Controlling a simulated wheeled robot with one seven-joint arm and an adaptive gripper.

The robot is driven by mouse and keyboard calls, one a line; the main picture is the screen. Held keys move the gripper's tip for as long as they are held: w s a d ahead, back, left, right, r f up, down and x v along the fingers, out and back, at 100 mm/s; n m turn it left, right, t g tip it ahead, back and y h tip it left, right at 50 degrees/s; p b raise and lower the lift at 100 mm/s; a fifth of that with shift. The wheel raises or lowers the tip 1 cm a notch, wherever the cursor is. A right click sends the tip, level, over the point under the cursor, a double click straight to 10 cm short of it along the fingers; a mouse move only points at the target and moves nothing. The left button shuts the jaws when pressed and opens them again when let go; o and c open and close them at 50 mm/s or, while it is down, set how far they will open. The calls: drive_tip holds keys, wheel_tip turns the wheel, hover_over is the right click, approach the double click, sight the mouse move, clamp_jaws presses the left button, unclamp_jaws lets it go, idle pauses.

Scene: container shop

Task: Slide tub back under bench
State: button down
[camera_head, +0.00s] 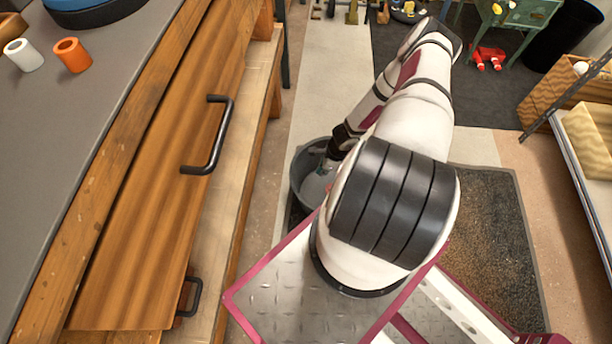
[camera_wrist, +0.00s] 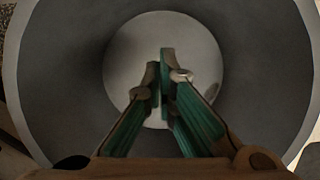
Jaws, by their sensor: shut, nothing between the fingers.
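The grey round tub (camera_head: 299,184) stands on the floor just right of the wooden bench (camera_head: 262,120), beside its lower edge and apart from the space beneath, as far as I can see. My arm hides its right side. In the wrist view the tub (camera_wrist: 62,70) fills the picture, with its pale round bottom in the middle. My gripper (camera_wrist: 160,72) points down over the tub's opening, its green fingers close together and empty. In the head view my gripper (camera_head: 327,168) shows small at the tub; whether it touches the wall I cannot tell.
A dark speckled mat (camera_head: 490,230) lies to the right. Pale floor (camera_head: 325,90) beyond the tub is clear.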

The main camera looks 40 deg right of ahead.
drive_tip(key=w+a+f+b, duration=0.4)
drive_tip(key=w+f+b, duration=0.1)
drive_tip(key=f, duration=0.4)
idle(0.3)
drive_tip(key=w+a+b, duration=0.2)
drive_tip(key=w+a, duration=0.7)
drive_tip(key=w, duration=0.2)
drive_tip(key=shift+w+a, duration=0.2)
drive_tip(key=shift+w, duration=0.05)
